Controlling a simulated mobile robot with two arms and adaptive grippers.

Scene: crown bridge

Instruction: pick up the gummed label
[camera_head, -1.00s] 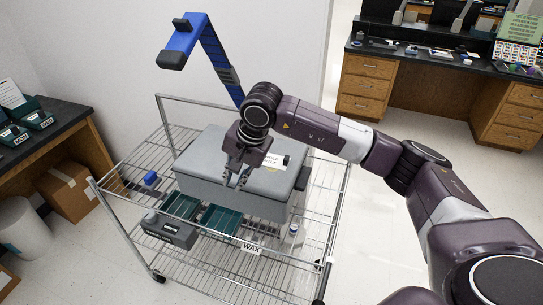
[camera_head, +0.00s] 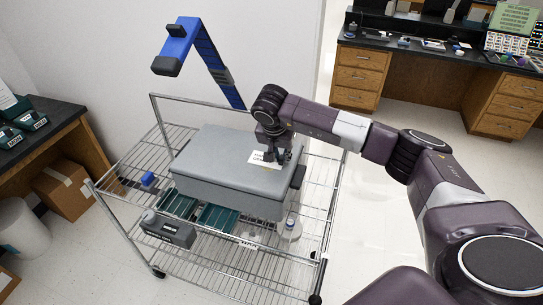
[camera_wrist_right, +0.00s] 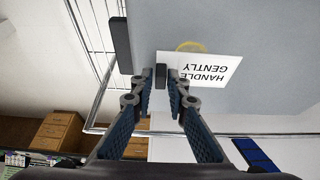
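The gummed label, a white card reading "HANDLE GENTLY" (camera_wrist_right: 212,69), lies on top of the grey box (camera_head: 215,155). In the head view the label (camera_head: 258,158) is partly hidden by my right gripper (camera_head: 276,160). A small dark upright tab (camera_wrist_right: 160,75) stands at the label's edge. In the right wrist view my right gripper (camera_wrist_right: 160,84) points at this tab, its fingertips apart on either side of it. Contact with the tab is not clear. My left gripper is not in view.
The box stands on a wire cart (camera_head: 120,190). A black handle (camera_head: 298,177) sits on the box's right side. Teal trays (camera_head: 217,217) and a grey case (camera_head: 167,229) are below. A blue arm-like stand (camera_head: 205,50) rises behind the cart.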

